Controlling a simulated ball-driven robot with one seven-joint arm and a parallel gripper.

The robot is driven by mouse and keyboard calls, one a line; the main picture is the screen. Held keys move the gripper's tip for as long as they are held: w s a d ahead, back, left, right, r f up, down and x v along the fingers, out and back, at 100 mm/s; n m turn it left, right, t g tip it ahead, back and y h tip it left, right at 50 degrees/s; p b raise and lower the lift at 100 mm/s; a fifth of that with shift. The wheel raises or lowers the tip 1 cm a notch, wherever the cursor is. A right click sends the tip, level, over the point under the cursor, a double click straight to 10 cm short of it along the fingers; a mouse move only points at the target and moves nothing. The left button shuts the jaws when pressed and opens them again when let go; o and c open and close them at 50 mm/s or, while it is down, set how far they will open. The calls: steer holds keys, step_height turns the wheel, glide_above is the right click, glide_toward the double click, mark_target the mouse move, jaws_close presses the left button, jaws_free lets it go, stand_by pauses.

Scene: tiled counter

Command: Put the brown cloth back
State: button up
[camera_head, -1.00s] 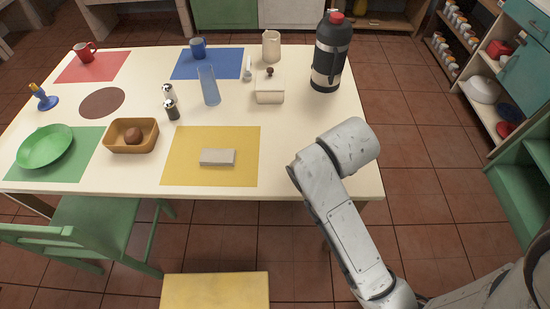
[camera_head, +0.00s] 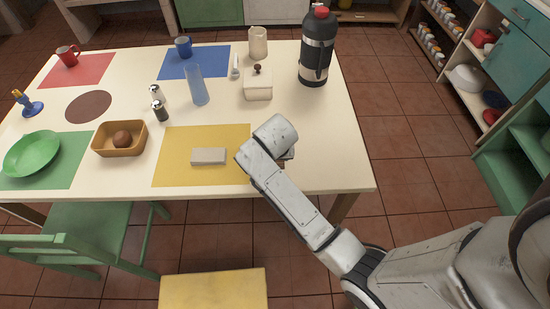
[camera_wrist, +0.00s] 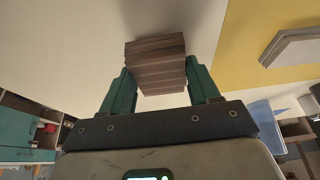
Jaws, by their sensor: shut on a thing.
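The brown cloth (camera_wrist: 155,62) is a folded, layered brown stack between the two green fingers of my gripper (camera_wrist: 161,84) in the wrist view. The fingers are shut on its sides. The cream tabletop shows behind it; whether the cloth touches the table cannot be told. In the head view my arm's end is over the table's near right part, just right of the yellow mat (camera_head: 175,150), and hides most of the gripper and cloth. A pale grey folded piece (camera_head: 208,156) lies on the yellow mat; it also shows in the wrist view (camera_wrist: 292,47).
Left of the yellow mat are a brown bowl (camera_head: 105,147), a round brown mat (camera_head: 88,107) and a green plate (camera_head: 32,154). Behind stand shakers (camera_head: 158,110), a blue glass (camera_head: 196,86), a white lidded box (camera_head: 257,88) and a tall black flask (camera_head: 317,50). The table's right front is bare.

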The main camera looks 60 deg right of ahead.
steer(key=shift+f, duration=0.9)
steer(key=shift+s+f, duration=0.1)
steer(key=o, duration=1.1)
steer(key=v, duration=1.1)
steer(key=s+a+f+n+g+y, duration=0.1)
steer(key=s+a+f+n, duration=0.2)
steer(key=s, duration=0.5)
steer(key=s+a+f+n+y, duration=0.2)
steer(key=s+a+f+n, duration=0.1)
steer(key=s+a+n, duration=0.2)
steer(key=s+n, duration=0.2)
steer(key=s, duration=0.1)
steer(key=shift+s+a+f+g+p, duration=0.2)
steer(key=shift+s+a+g+p, duration=0.1)
steer(key=shift+a+g+p, duration=0.1)
